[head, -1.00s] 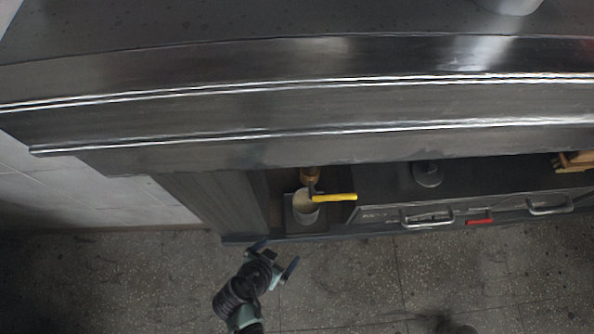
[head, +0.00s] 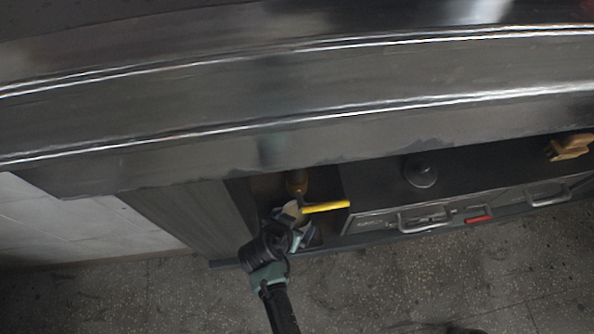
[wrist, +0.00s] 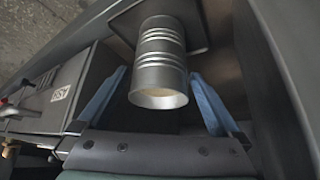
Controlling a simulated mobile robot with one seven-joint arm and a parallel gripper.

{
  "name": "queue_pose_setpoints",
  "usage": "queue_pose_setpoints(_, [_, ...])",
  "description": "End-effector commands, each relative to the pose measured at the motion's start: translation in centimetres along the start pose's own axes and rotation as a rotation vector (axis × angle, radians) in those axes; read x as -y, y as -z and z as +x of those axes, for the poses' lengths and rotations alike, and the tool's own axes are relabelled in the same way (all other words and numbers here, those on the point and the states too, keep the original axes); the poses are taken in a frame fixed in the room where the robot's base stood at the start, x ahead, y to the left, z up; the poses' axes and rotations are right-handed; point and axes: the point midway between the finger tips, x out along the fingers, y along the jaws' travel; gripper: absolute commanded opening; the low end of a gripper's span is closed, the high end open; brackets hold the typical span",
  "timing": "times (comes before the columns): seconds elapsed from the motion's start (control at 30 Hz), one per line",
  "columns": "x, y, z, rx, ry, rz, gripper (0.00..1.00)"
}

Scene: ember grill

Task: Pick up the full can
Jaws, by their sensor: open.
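The can (wrist: 160,62) is a ribbed silver cylinder with pale contents showing at its open end in the wrist view. My gripper (wrist: 158,82) is open, with one blue finger on each side of the can; contact cannot be told. In the head view the can (head: 293,209) is mostly hidden behind my gripper (head: 292,228). It stands in a recess at the left end of the grill unit, below a brass tap (head: 297,181) with a yellow lever (head: 326,207).
A dark side wall (head: 190,220) bounds the recess on the left. Metal drawers with handles (head: 424,219) lie to the right. A grey round knob-like object (head: 420,172) and a wooden piece (head: 568,147) sit further right. The large metal hood (head: 300,110) overhangs behind.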

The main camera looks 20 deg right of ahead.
Motion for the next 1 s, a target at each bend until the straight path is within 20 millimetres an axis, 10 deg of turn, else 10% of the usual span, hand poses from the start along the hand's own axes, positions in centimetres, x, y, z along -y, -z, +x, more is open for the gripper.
queue_pose_setpoints(0.53, [0.0, 0.0, 4.3, -0.001, 0.0, 0.001, 1.0])
queue_pose_setpoints(1.0, [0.0, 0.0, 4.3, -0.001, 0.0, 0.0, 0.17])
